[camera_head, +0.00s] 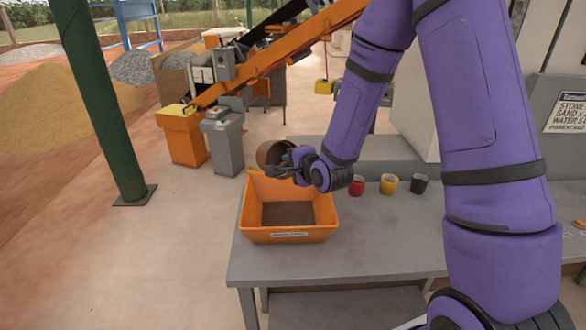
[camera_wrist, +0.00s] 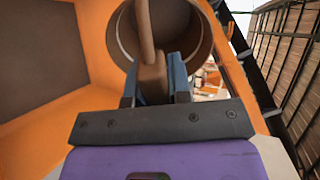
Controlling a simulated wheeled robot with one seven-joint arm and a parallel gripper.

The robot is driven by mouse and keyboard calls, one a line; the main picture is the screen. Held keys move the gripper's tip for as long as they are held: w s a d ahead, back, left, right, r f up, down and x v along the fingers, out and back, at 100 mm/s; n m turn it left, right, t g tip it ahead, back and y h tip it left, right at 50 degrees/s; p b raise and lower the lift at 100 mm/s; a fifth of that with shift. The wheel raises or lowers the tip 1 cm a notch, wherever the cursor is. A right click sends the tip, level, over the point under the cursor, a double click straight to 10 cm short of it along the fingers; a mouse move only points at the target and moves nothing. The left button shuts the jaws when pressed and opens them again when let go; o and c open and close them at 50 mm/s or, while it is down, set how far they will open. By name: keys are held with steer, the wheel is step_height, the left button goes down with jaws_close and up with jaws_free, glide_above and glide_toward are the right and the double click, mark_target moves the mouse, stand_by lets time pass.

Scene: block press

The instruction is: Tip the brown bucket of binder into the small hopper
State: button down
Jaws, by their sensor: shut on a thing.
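The brown bucket (camera_head: 270,153) is tilted on its side above the back edge of the small orange hopper (camera_head: 288,236). My gripper (camera_head: 292,168) is shut on the bucket's handle, beside the bucket. In the wrist view my gripper (camera_wrist: 156,75) pinches the brown handle (camera_wrist: 146,35), and the round bucket (camera_wrist: 119,35) shows just beyond the fingers. The hopper (camera_wrist: 92,40) fills the left of the wrist view. A flat dark brown area covers the hopper's bottom; I cannot tell if it is binder. No stream of binder is visible.
The hopper stands at the left end of a grey table (camera_head: 350,240). Red (camera_head: 357,185), yellow (camera_head: 390,184) and black (camera_head: 419,184) cups stand right of it. A grey bin (camera_head: 224,145) and an orange conveyor (camera_head: 270,60) are behind. A green post (camera_head: 100,100) stands at left.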

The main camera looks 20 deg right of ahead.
steer(key=w+r+g, duration=0.1)
steer(key=w+g, duration=0.1)
steer(key=g, duration=0.1)
steer(key=w+a+r+g+h, duration=0.1)
steer(key=w+r+g, duration=0.1)
steer(key=g, duration=0.1)
steer(key=w+r+g+h, duration=0.1)
steer(key=w+r+g, duration=0.1)
steer(key=g, duration=0.2)
steer(key=shift+a+r, duration=0.2)
steer(key=shift+w+a+r+g+h, duration=0.15)
steer(key=shift+w+g, duration=0.1)
steer(key=shift+g, duration=0.4)
steer(key=shift+w+d+r+g+h, duration=0.1)
steer(key=shift+w+g+h, duration=0.15)
steer(key=shift+g, duration=0.35)
steer(key=shift+w+a+r+g+h, duration=0.15)
steer(key=shift+w+g, duration=0.15)
steer(key=shift+g, duration=0.35)
